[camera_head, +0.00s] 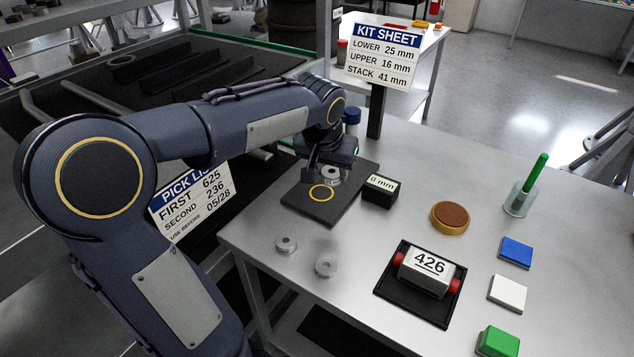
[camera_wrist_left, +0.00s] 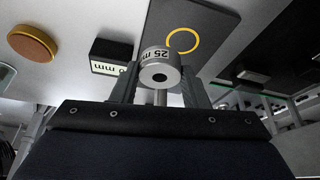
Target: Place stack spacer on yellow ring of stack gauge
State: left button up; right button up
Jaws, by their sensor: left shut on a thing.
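My left gripper (camera_head: 322,178) is over the far part of the dark stack gauge plate (camera_head: 346,203). In the left wrist view the gripper (camera_wrist_left: 159,88) is shut on a grey metal stack spacer (camera_wrist_left: 159,68) with a centre hole, marked "25 m". The spacer also shows in the head view (camera_head: 331,174), partly hidden by the gripper. The yellow ring (camera_head: 321,193) is bare on the plate, nearer the front than the spacer. It also shows in the left wrist view (camera_wrist_left: 183,40), beside the spacer. Whether the spacer touches the plate cannot be told. My right gripper is not in view.
A "0 mm" display block (camera_head: 380,189) stands right of the plate. Two loose spacers (camera_head: 286,244) (camera_head: 326,266) lie at the front. A "426" block (camera_head: 427,270), brown-topped disc (camera_head: 450,216), green rod in a holder (camera_head: 525,192) and coloured tiles stand right. A kit sheet (camera_head: 381,57) stands behind.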

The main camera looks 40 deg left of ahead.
pick_arm(q)
send_over(323, 191)
jog(key=s, duration=0.2)
jog(key=f, duration=0.6)
jog(key=shift+w+d+f, duration=0.1)
jog(key=shift+w+d, duration=0.1)
jog(key=shift+d, duration=0.15)
jog(key=shift+w+a+f, duration=0.1)
jog(key=shift+f, duration=0.85)
jog(key=shift+w+a+f, duration=0.1)
jog(key=shift+f, duration=0.8)
jog(key=shift+f+b, duration=0.15)
jog(key=shift+b, duration=0.15)
jog(key=o, duration=1.2)
jog(key=shift+s, duration=0.1)
jog(key=shift+c, duration=0.2)
